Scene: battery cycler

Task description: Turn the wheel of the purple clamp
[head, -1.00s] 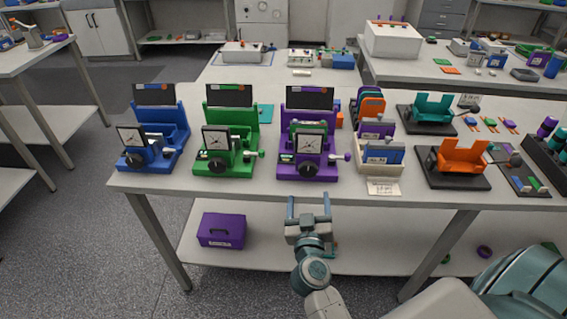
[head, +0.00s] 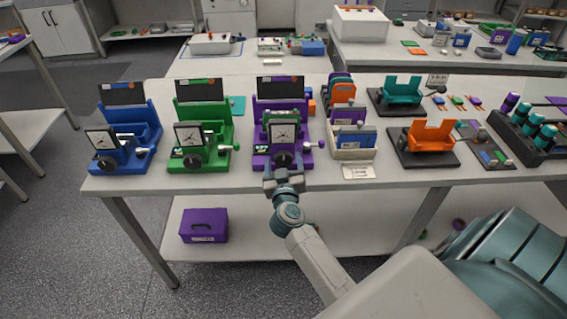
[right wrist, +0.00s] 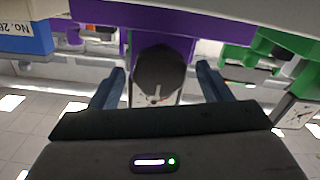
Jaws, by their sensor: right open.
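The purple clamp (head: 307,156) stands on the bench, third from the left in the row, with a dial gauge (head: 284,133) on its front. Its black wheel (head: 283,160) faces me below the gauge. My right gripper (head: 283,173) is open at the front of the wheel. In the right wrist view the black wheel (right wrist: 158,74) sits between the two spread fingers of my right gripper (right wrist: 160,69), with a visible gap on each side. The purple body (right wrist: 185,22) is just beyond. My left gripper is in no view.
A green clamp (head: 218,158) and a blue clamp (head: 140,160) stand to the left. A beige holder (head: 340,154) with upright cases is close on the right, and an orange fixture (head: 428,137) is further right. A purple box (head: 204,224) lies on the lower shelf.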

